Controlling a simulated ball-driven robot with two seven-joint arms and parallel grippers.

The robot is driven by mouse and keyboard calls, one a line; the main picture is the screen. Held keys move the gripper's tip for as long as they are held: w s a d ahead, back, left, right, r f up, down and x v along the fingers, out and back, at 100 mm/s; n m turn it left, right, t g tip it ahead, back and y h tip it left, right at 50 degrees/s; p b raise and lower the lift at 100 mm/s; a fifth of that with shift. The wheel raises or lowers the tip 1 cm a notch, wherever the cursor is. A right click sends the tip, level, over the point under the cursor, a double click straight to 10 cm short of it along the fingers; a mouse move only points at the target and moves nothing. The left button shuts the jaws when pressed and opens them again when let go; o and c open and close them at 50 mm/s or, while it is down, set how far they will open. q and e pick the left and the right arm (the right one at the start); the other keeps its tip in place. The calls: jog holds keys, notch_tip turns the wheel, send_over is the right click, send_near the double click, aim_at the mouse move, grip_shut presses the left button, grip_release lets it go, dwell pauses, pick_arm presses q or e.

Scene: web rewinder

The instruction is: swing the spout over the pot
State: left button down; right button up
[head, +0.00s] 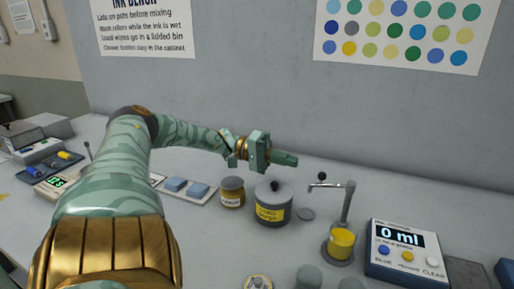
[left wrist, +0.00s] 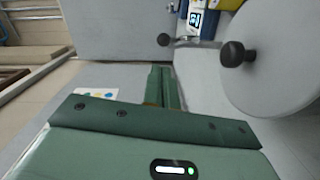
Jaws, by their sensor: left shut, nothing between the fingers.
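The spout (head: 334,184) is a thin grey arm on an upright post, with a dark ball knob near its left end. It points left in the head view. The post rises at a yellow cylinder (head: 341,243) on a grey round base; I cannot tell whether this cylinder is the pot. In the left wrist view the spout (left wrist: 190,43) and its knob lie beyond the fingertips. My left gripper (head: 291,159) is shut and empty, in the air left of the spout and apart from it. Its fingers (left wrist: 162,88) show in the left wrist view. My right gripper is out of view.
A grey lidded bin (head: 273,203) with a yellow label stands below my left gripper; its lid (left wrist: 275,60) looms in the left wrist view. Beside it are a labelled jar (head: 232,193) and a small grey disc (head: 305,213). A display box (head: 405,250) reading 0 ml stands right.

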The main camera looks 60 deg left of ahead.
pick_arm(q)
jog(key=v, duration=1)
jog(key=shift+a, duration=0.15)
